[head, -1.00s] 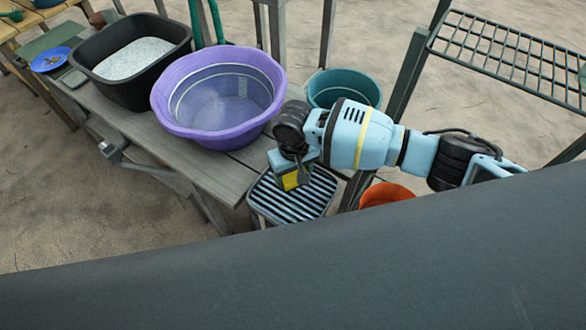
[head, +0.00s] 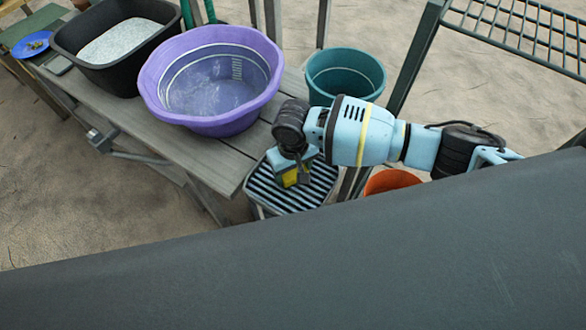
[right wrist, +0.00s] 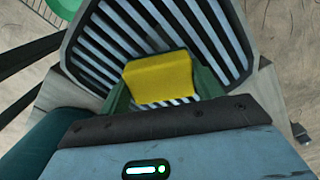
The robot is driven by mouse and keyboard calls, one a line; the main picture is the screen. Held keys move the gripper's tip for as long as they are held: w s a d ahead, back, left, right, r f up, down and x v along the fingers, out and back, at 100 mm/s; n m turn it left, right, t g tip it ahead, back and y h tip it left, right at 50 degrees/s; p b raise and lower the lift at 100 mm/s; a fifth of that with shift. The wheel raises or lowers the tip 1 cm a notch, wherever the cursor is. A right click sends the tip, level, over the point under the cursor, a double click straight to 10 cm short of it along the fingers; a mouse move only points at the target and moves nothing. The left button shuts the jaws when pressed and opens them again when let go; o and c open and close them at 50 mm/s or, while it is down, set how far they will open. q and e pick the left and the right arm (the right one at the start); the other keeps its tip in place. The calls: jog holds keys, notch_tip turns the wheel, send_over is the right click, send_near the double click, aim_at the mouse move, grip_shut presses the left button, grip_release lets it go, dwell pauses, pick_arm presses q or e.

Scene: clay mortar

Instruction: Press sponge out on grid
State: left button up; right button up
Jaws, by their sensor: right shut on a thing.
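A yellow sponge (right wrist: 158,78) is between the fingers of my right gripper (right wrist: 160,92), which is shut on it. In the head view my right gripper (head: 293,178) points down over the slatted grid (head: 262,188), and only a little yellow of the sponge (head: 290,178) shows beside it. In the right wrist view the dark-and-light slats of the grid (right wrist: 110,35) spread behind and around the sponge. I cannot tell whether the sponge touches the slats. My left gripper is not in view.
A purple basin (head: 165,115) with water stands on the wooden bench (head: 200,160), left of the grid. A black tub (head: 75,52) holds pale material farther left. A teal bucket (head: 345,90) stands behind my right arm, and an orange bucket (head: 392,180) is partly hidden below it.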

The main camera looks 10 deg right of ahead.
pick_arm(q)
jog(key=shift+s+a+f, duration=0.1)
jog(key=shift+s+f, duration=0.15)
pick_arm(e)
jog(key=shift+f, duration=0.65)
dwell(1.0)
jog(key=shift+r+p, duration=0.65)
jog(key=shift+r, duration=0.7)
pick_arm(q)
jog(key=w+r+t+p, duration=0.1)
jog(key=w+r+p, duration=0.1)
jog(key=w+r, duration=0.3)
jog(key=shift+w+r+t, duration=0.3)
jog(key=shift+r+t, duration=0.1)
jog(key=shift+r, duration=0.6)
pick_arm(e)
jog(key=shift+r, duration=2.25)
